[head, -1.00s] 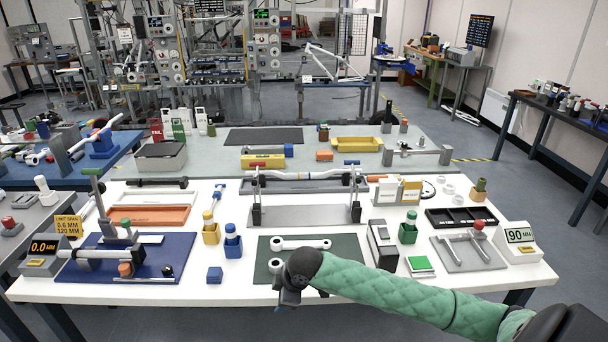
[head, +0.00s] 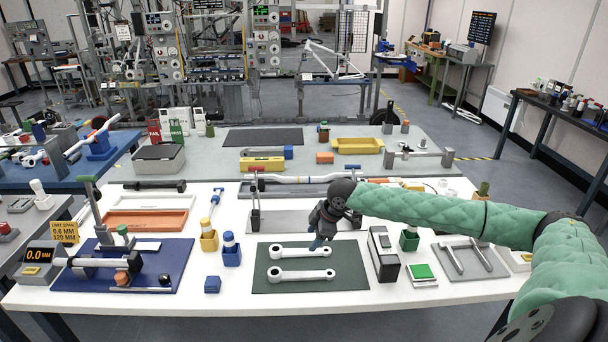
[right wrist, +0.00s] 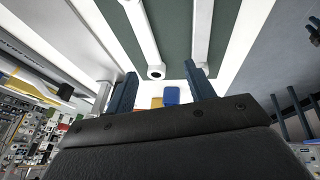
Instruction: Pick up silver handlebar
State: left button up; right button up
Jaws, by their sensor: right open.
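My left gripper is not in view.
Two silver crank arms (head: 301,275) lie on the green mat (head: 345,283). Blue and yellow holders (head: 231,250) stand left of it, a black and silver box (head: 383,255) right. An orange tray (head: 147,221) and a blue mat (head: 172,270) lie farther left.

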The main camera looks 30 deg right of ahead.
aim_at(317, 179)
jog(key=i+l, duration=1.1)
